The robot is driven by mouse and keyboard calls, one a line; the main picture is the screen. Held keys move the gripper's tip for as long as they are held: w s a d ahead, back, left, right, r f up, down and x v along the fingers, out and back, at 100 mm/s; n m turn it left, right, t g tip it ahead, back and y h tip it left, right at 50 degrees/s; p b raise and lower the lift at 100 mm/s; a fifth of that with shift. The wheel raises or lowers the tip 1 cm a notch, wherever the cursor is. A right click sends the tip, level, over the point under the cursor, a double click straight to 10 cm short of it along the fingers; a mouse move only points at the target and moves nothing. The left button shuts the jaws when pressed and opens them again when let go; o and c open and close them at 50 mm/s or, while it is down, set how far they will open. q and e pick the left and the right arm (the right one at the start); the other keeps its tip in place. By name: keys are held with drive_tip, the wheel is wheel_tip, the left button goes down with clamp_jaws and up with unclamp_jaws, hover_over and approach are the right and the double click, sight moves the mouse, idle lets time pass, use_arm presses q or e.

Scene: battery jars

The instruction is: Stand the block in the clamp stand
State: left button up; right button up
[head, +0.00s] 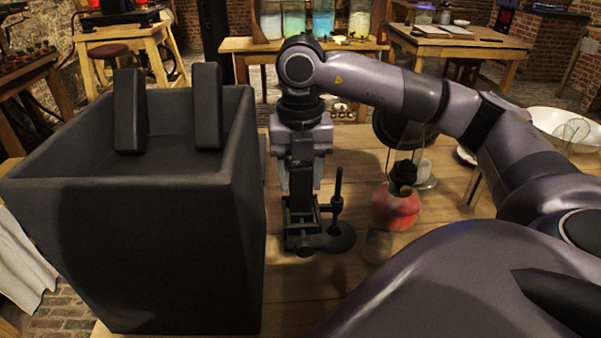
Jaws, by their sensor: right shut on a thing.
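My right gripper (301,238) points straight down at the middle of the table, shut on a dark block. The block is mostly hidden between the dark fingers, and its outline is hard to tell from them. The clamp stand (338,188) has a thin dark upright rod, a small side clamp and a round dark base (341,239). It stands just right of the gripper's fingers. Whether the block touches the stand's base is not clear. My left gripper cannot be made out.
A large dark open-topped box (190,255) with two upright slabs fills the left. A flask of red liquid (396,208) and a small clear glass (378,246) stand right of the clamp stand. A white bowl (566,124) is farther right. My right arm spans the right side.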

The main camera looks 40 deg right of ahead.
sight(300, 164)
drive_tip(key=shift+f+b, duration=0.9)
drive_tip(key=shift+f, duration=0.3)
drive_tip(key=shift+f+b, duration=0.4)
drive_tip(key=shift+f, duration=0.15)
drive_tip(key=shift+f, duration=0.3)
drive_tip(key=o, duration=1.3)
wheel_tip(300, 164, up, 7)
drive_tip(key=shift+f, duration=0.2)
drive_tip(key=shift+r, duration=0.3)
drive_tip(key=shift+s+a, duration=0.1)
